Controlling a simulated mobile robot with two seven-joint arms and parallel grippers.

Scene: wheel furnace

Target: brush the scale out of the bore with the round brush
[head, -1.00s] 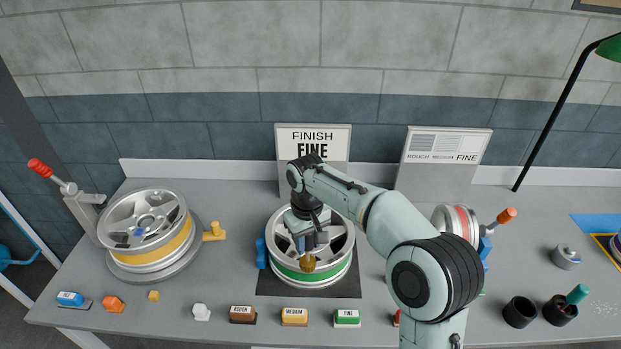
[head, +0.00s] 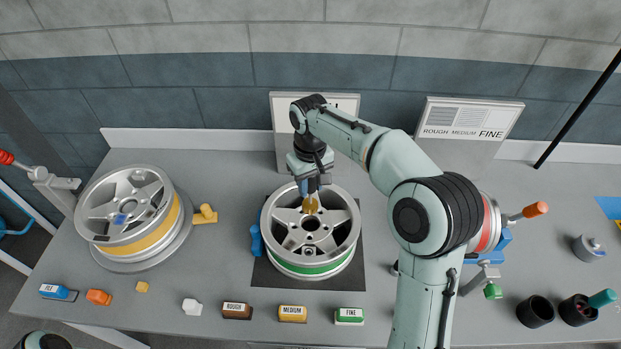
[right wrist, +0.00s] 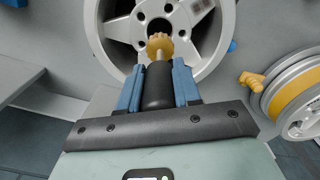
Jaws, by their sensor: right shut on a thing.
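The wheel with the green band (head: 278,258) lies face up on a dark mat (head: 350,278) at mid-bench, its central bore (head: 311,223) showing as a dark hole. My right gripper (head: 313,185) is above the wheel's far half, shut on the round brush (head: 311,205). The brush's yellow bristle head points down and appears just beyond the bore. In the right wrist view the bristle head (right wrist: 160,44) overlaps the wheel's hub, and the black handle (right wrist: 158,88) sits between the blue fingers. Contact with the wheel cannot be told. My left gripper is out of view.
A yellow-banded wheel (head: 113,248) sits on a round stand at left. Rough (head: 237,311), medium (head: 292,313) and fine (head: 349,315) blocks line the front edge. A red-banded wheel (head: 487,225) is partly behind my right arm. Dark cups (head: 535,311) stand at right.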

